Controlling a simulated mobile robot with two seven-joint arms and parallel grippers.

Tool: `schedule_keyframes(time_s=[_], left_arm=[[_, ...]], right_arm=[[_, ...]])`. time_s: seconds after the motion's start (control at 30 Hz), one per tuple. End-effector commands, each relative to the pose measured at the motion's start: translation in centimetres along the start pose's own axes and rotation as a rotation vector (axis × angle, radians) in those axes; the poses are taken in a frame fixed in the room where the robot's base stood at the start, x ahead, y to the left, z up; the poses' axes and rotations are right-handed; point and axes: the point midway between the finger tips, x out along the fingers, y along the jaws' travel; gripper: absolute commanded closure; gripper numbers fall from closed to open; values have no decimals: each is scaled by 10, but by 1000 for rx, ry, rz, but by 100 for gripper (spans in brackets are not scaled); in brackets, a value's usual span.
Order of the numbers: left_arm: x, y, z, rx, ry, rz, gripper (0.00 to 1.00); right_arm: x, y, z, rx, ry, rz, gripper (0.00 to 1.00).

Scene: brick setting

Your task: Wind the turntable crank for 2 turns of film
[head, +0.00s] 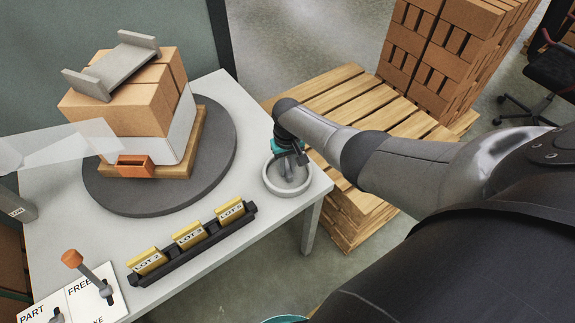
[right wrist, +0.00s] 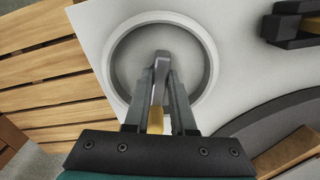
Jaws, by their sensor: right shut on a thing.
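The crank (right wrist: 160,62) is a grey arm with a yellowish handle inside a round pale-rimmed housing (head: 268,187) at the table's right corner. My right gripper (head: 291,160) reaches down over the housing. In the right wrist view its fingers (right wrist: 161,100) are shut on the crank handle (right wrist: 156,118). The dark round turntable (head: 218,165) bears a wooden pallet with a brick stack (head: 125,100). Pale film covers the stack's lower part, and a translucent film sheet (head: 65,145) runs to it from the left. My left gripper is not in view.
A grey channel-shaped piece (head: 115,68) lies on the stack. A black rack (head: 185,250) of yellow lot tags and an orange-knobbed lever (head: 73,259) by a FREE label are along the front. Wooden pallets (head: 335,95) and stacked bricks (head: 440,50) stand beyond the right edge.

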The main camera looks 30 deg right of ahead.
Motion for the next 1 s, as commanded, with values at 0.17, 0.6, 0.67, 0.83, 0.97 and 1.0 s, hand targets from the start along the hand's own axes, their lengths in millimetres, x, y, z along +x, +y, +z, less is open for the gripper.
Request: schedule_keyframes(time_s=[0.17,0.6,0.67,0.83,0.97,1.0], left_arm=[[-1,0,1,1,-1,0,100],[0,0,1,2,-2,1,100],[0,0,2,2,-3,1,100],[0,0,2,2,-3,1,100],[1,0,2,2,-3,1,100],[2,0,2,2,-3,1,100]], right_arm=[[0,0,0,-173,1,0,100],[0,0,-1,-592,2,1,100],[0,0,-1,-648,2,1,100],[0,0,-1,-808,2,1,100],[0,0,-1,-927,2,2,100],[0,0,-1,-963,2,2,100]])
